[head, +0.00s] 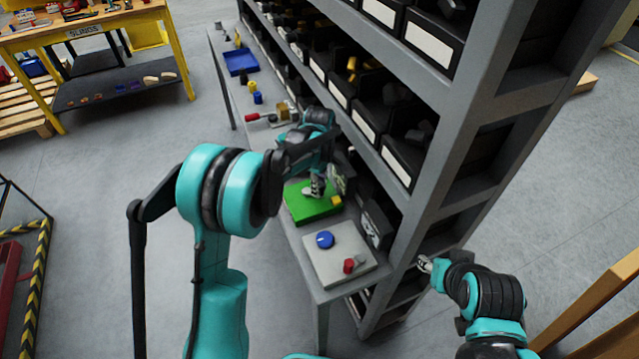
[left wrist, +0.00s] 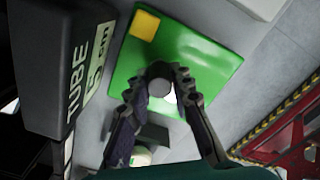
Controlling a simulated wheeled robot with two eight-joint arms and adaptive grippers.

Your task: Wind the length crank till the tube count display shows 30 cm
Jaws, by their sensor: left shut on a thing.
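The green board (head: 307,207) with a yellow square lies on the bench; it also shows in the left wrist view (left wrist: 205,45). My left gripper (head: 325,187) is over it. In the left wrist view its fingertips (left wrist: 161,88) are closed around a small round grey knob (left wrist: 160,86), which looks like the crank's grip; the crank arm is mostly hidden. The black display box (left wrist: 60,45) beside the board reads "TUBE" and "5 cm". My right gripper (head: 425,263) is small and low at the shelf's near end, apart from the board; its jaws are unclear.
A light grey panel (head: 330,268) with a blue knob (head: 325,239) and a red-topped part (head: 349,266) is at the bench's near end. The shelf rack (head: 440,150) with dark bins rises along the right side. A blue tray (head: 240,62) sits farther back.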

